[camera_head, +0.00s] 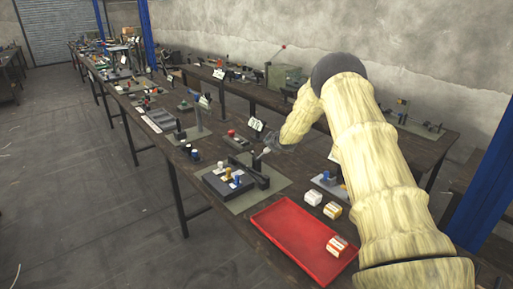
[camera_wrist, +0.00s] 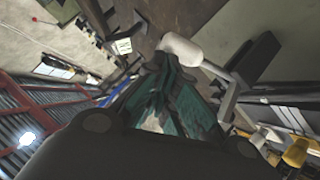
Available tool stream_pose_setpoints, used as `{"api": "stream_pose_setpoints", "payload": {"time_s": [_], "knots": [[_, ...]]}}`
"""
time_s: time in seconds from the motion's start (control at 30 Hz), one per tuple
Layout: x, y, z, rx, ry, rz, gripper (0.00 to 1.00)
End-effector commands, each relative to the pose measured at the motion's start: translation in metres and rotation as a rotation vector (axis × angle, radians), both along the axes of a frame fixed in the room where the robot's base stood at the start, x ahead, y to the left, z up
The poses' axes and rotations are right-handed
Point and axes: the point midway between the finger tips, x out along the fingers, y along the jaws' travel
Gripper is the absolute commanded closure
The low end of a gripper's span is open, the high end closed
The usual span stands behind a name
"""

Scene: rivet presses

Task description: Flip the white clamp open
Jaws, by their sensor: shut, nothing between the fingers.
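The white clamp's handle (camera_wrist: 182,48) is a pale rounded grip on a grey metal rod, just beyond my fingertips in the wrist view. The rod runs to the right toward a dark upright block (camera_wrist: 252,58). In the head view the clamp's dark stand (camera_head: 250,170) rises from a grey mat, with the small pale handle (camera_head: 266,150) near its top. My gripper (camera_wrist: 168,65) is shut and empty, its tips close beside the handle. I cannot tell whether they touch. In the head view my gripper (camera_head: 278,146) is small and partly hidden by my arm.
A black block with coloured pegs (camera_head: 228,183) sits beside the clamp. A red tray (camera_head: 290,250) lies in front, holding a small orange-and-white box (camera_head: 337,245). Two more small boxes stand next to it. Other presses line the long table to the left.

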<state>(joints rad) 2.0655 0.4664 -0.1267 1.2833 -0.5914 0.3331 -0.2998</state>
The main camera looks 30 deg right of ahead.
Motion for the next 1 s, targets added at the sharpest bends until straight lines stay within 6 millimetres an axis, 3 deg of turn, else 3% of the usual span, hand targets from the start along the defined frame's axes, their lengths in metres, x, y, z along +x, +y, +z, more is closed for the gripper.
{"api": "stream_pose_setpoints", "payload": {"time_s": [0.23, 0.3, 1.0], "knots": [[-0.001, 0.016, 0.041, 0.0, -0.002, 0.006, 1.0], [-0.009, 0.015, 0.036, 0.001, 0.001, 0.005, 1.0], [-0.071, 0.022, 0.079, 0.001, 0.0, 0.007, 1.0]]}}
